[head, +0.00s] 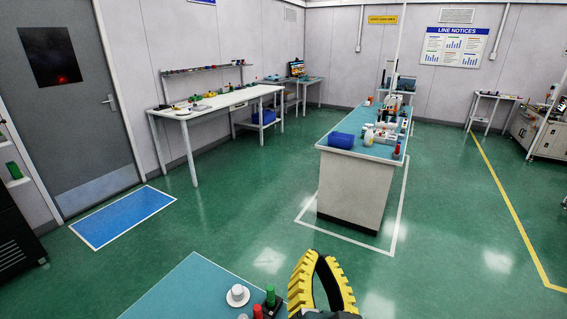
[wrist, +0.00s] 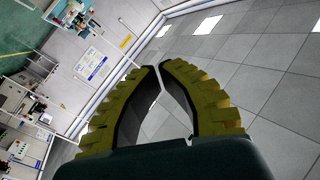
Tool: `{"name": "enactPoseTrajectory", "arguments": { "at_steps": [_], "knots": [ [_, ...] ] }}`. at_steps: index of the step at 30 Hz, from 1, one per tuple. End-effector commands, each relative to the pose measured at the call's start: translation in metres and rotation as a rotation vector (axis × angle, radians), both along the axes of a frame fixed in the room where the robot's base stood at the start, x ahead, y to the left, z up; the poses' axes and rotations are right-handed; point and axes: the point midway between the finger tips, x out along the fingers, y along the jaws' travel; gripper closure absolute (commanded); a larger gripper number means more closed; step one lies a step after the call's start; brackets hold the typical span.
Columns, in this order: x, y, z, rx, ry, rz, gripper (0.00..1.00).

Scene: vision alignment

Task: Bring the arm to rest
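My gripper (head: 321,256) has two yellow ribbed fingers with dark inner faces. It shows at the bottom centre of the head view, raised in front of the near table and pointing up in the picture. In the wrist view my gripper (wrist: 157,66) has its fingertips almost meeting, with only a thin gap between them. The fingers bow apart lower down, and nothing is held between them. Most of my arm is out of view below the frame.
A near teal table (head: 185,290) holds a white round piece (head: 237,295), a green piece (head: 270,295) and a red piece (head: 257,311), close left of my gripper. A teal-topped island bench (head: 345,185) stands ahead, a white workbench (head: 225,100) at left. Green floor (head: 240,215) between is clear.

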Motion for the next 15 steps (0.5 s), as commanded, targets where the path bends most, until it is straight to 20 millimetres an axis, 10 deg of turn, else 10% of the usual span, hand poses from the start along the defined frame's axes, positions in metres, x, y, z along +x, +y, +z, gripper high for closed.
{"name": "enactPoseTrajectory", "arguments": {
  "at_steps": [7,15],
  "knots": [
    [-0.082,-0.021,0.091,-0.345,-0.275,-0.113,1.0],
    [-0.082,-0.02,0.167,-0.475,-0.276,-0.141,1.0]
  ]
}}
